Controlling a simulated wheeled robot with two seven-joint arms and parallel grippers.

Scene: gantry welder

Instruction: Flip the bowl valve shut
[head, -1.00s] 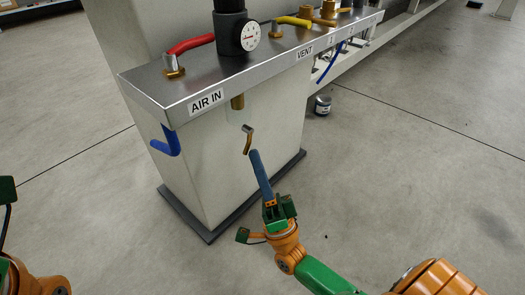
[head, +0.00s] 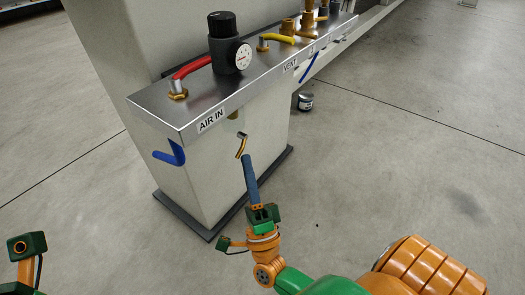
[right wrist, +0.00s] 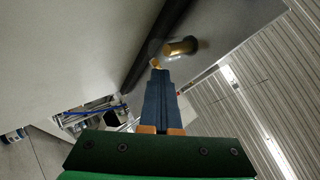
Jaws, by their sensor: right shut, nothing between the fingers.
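A small bent lever (head: 241,146), silver at the top and brass below, is in front of the pale column under the steel shelf; it looks like the bowl valve. A brass fitting (head: 233,115) shows just above it under the shelf edge. In the right wrist view, a brass cylinder (right wrist: 184,46) and a small brass piece (right wrist: 155,63) lie just beyond my fingertips. My right gripper (head: 248,158) is shut and empty, its blue fingers pointing up at the lever's lower end. I cannot tell whether they touch. My left gripper's fingers are out of view.
The steel shelf (head: 165,112) carries a red lever (head: 192,68), a black regulator with a gauge (head: 243,56) and a yellow lever (head: 278,38). Blue levers (head: 169,154) hang at its edge. A small dark can (head: 306,101) stands on the floor. The floor at right is open.

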